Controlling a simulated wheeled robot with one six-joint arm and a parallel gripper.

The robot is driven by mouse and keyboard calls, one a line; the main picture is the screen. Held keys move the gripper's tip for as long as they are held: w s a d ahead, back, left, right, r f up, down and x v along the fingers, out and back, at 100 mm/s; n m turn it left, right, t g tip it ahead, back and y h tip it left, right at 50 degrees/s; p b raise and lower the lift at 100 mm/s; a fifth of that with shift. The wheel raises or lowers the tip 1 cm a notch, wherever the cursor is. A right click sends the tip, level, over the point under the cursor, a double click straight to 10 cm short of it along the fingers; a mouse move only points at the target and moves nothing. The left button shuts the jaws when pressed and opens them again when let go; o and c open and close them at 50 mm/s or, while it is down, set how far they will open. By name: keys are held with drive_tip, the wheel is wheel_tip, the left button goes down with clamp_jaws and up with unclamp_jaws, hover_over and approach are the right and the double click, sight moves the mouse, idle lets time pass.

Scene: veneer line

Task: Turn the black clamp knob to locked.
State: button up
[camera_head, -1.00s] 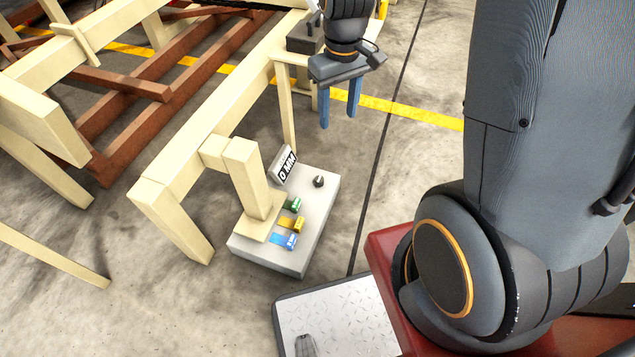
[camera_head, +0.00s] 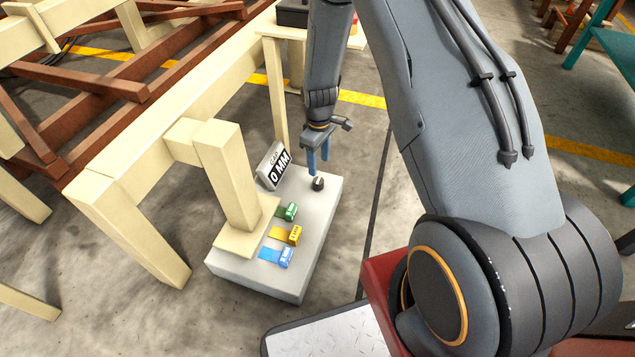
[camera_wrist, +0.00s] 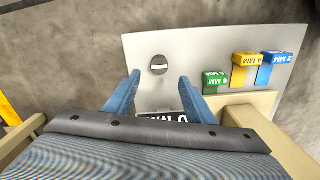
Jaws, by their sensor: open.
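The black clamp knob (camera_head: 319,183) stands on the far right part of the grey panel box (camera_head: 273,285). In the wrist view the knob (camera_wrist: 159,65) is a round dark disc with a pale bar lying across the picture. My gripper (camera_head: 318,168) is open and empty, its two blue fingers pointing down just behind and above the knob. In the wrist view the fingers (camera_wrist: 160,80) sit apart, left and right of the knob's line, with the knob beyond their tips. The fingers do not appear to touch it.
A display reading 0 MM (camera_head: 273,166) stands beside the knob. Green (camera_head: 287,212), yellow (camera_head: 290,236) and blue (camera_head: 278,257) labelled blocks sit nearer on the panel. A cream wooden post (camera_head: 228,175) rises at its left. Floor right of the box is clear.

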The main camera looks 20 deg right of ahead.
sight(318, 180)
wheel_tip(318, 180, down, 8)
drive_tip(key=b, duration=0.3)
drive_tip(key=shift+w+f, duration=0.1)
drive_tip(key=shift+f, duration=0.1)
drive_tip(key=shift+c, duration=0.4)
drive_tip(key=c, duration=1)
